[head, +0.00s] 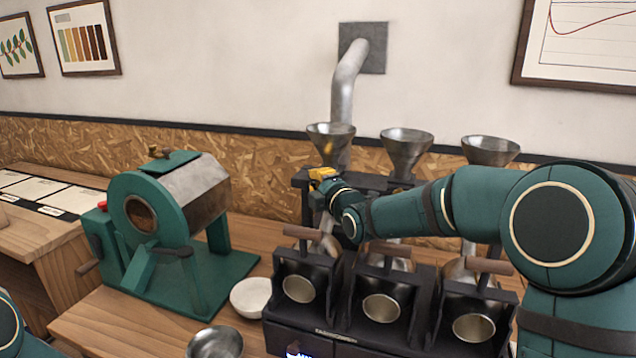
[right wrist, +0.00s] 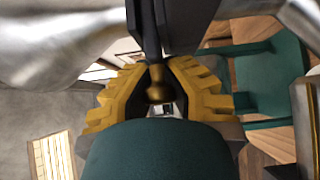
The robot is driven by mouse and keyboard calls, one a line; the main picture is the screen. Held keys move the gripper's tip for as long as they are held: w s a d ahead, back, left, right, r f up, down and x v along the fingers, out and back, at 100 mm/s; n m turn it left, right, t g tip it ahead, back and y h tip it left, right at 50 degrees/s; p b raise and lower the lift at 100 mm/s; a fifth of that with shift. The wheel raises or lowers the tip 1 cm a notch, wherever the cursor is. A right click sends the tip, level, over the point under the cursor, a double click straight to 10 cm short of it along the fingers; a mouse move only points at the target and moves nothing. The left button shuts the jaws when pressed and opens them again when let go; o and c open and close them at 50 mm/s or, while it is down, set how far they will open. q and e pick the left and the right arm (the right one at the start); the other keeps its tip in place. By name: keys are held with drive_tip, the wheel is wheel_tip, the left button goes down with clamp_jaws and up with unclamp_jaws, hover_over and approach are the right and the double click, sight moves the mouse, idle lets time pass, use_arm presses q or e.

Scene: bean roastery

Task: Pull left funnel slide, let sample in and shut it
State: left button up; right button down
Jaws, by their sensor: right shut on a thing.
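The left steel funnel (head: 331,134) stands on the dark rack above the left of three small drums (head: 299,288). My right gripper (head: 322,176) is just below this funnel, with yellow fingers. In the right wrist view the fingers (right wrist: 158,92) are shut on a small brass slide knob (right wrist: 157,82). How far out the slide plate sits is hidden by my gripper. The inside of the left funnel and any sample in it cannot be made out. My left gripper is not in view.
The middle funnel (head: 407,148) and right funnel (head: 490,150) stand alongside, partly behind my right arm. Wooden handles (head: 390,249) stick up over the drums. A green roaster (head: 170,225), a white bowl (head: 250,297) and a metal bowl (head: 215,342) are to the left.

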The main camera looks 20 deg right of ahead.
drive_tip(key=s+a+b, duration=0.2)
drive_tip(key=shift+s, duration=0.35)
drive_tip(key=shift+d, duration=0.1)
drive_tip(key=c, duration=0.8)
unclamp_jaws()
drive_tip(key=shift+o, duration=0.2)
drive_tip(key=s+d, duration=0.2)
drive_tip(key=s, duration=0.9)
drive_tip(key=shift+s, duration=0.4)
drive_tip(key=shift+d, duration=0.1)
